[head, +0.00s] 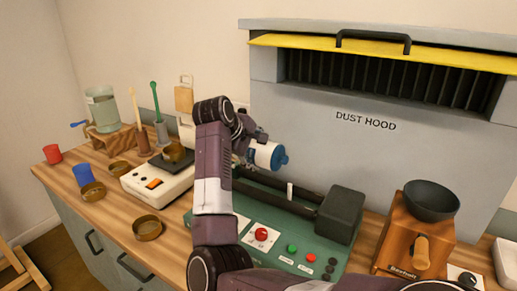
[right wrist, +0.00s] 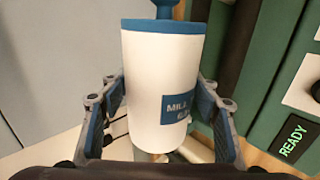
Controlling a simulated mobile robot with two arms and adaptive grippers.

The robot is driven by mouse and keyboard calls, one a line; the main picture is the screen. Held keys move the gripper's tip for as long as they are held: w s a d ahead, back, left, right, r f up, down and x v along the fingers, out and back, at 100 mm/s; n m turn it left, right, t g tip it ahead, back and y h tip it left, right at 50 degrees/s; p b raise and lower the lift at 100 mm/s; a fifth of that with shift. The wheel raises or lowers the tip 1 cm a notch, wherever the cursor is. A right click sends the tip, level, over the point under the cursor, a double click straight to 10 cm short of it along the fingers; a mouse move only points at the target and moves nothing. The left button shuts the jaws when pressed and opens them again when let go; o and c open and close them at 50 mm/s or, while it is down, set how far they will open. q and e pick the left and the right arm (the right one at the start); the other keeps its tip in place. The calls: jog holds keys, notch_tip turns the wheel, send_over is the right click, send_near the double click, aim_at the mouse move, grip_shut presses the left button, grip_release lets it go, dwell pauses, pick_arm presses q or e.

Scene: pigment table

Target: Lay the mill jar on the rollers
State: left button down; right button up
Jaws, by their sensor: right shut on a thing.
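The mill jar (head: 265,155) is a white cylinder with a blue lid and a blue label. In the head view it lies sideways in the air above the far left part of the roller mill, its lid pointing right. My right gripper (head: 243,152) is shut on it, partly hidden by my own arm. In the right wrist view the jar (right wrist: 160,75) sits between the two fingers of the gripper (right wrist: 162,115). The dark rollers (head: 275,196) run along the green mill base (head: 305,240), below the jar and apart from it. My left gripper is not in view.
A dark motor box (head: 340,215) stands at the mill's right end. Behind is the grey dust hood (head: 365,150). A wooden grinder (head: 415,235) stands right; a white scale (head: 155,185), small bowls and cups stand left. A green READY display (right wrist: 292,137) shows in the wrist view.

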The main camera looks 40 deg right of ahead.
jog(key=shift+f+b, duration=0.4)
jog(key=shift+f, duration=1.35)
jog(key=shift+a+b, duration=0.1)
jog(key=shift+b, duration=0.25)
jog(key=shift+r, duration=0.15)
jog(key=shift+b, duration=0.55)
jog(key=shift+f, duration=0.2)
